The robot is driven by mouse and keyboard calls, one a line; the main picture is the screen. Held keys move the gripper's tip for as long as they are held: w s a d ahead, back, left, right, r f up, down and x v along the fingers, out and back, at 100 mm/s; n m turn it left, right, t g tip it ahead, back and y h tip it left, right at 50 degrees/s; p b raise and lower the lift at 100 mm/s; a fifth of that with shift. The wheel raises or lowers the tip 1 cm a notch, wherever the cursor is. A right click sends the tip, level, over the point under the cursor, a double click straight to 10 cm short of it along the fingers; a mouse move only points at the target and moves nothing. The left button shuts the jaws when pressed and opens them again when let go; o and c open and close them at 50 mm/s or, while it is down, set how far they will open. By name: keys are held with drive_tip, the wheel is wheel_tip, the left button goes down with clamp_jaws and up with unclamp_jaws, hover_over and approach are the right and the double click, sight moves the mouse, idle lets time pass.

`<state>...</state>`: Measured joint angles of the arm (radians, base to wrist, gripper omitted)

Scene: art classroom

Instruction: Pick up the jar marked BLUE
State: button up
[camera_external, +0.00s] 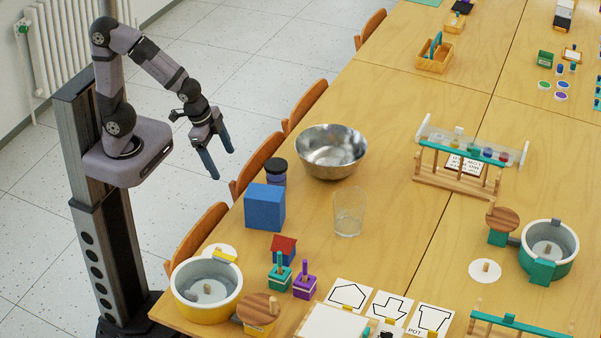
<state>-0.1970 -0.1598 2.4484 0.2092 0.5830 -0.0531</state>
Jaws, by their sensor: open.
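No lettering reading BLUE can be made out in this view. Several small jars stand in a wooden rack (455,183) with a teal bar at the right; one of them looks dark blue (487,154), and a reddish one (503,157) is beside it. A separate dark-lidded jar (276,172) stands behind a blue cube near the table's left edge. My gripper (221,164) is open and empty, fingers pointing down to the right. It appears left of the table, apart from the rack and the dark-lidded jar.
A steel bowl (331,146), a clear glass (348,212) and the blue cube (265,207) stand between my gripper and the rack. Chairs (257,165) line the table's left edge. Pots, stacking toys and shape cards (347,295) fill the front. Bare table (390,105) lies behind the bowl.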

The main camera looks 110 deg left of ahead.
drive_tip(key=w+a+f+m+t+y+b, duration=0.15)
drive_tip(key=w+a+t, duration=0.35)
drive_tip(key=a, duration=0.5)
drive_tip(key=w+a+n+t+b, duration=0.1)
drive_tip(key=w+a+t+b, duration=0.25)
drive_tip(key=a, duration=0.75)
drive_tip(key=s+d+r+m+t+h+b, duration=0.1)
drive_tip(key=s+d+r+t+h+b, duration=0.1)
drive_tip(key=s+t+h, duration=0.45)
drive_tip(key=y, duration=0.1)
approach(286, 168)
drive_tip(key=shift+w+d+f+m+p, duration=0.1)
drive_tip(key=shift+w+m+p, duration=0.05)
drive_tip(key=shift+w+p, duration=0.3)
drive_tip(key=shift+w+d+f+m+p, duration=0.1)
drive_tip(key=shift+w+p, duration=0.2)
drive_tip(key=shift+w, duration=0.2)
drive_tip(key=shift+w+d+p, duration=0.15)
drive_tip(key=shift+w+p, duration=0.5)
drive_tip(key=shift+w, duration=1.5)
drive_tip(key=shift+c, duration=0.6)
drive_tip(key=c, duration=1.6)
